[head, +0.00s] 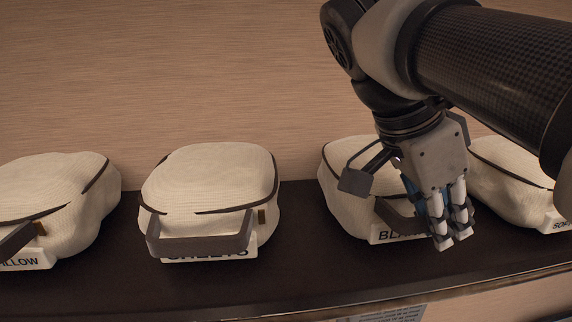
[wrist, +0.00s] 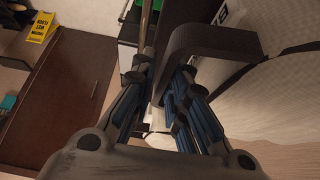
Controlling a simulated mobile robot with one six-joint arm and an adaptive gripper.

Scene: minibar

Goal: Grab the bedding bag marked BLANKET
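The bedding bag marked BLANKET (head: 345,160) is cream with dark trim and sits on the dark shelf; only "BLA" of its label shows. Its dark strap handle (head: 398,215) sticks out in front, partly hidden by my gripper. My gripper (head: 452,236) points down at the bag's front right, covering part of the label. In the wrist view, the handle (wrist: 212,40) runs between my fingers (wrist: 163,85), with blue-padded fingers on both sides. The fingers look apart; a firm hold on the handle does not show.
The SHEETS bag (head: 210,185) stands to the left, and a bag reading "ILLOW" (head: 60,190) at the far left. Another bag (head: 515,180) sits close on the right. The dark shelf (head: 300,255) has a gap between SHEETS and BLANKET. A yellow sign (wrist: 41,27) shows in the wrist view.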

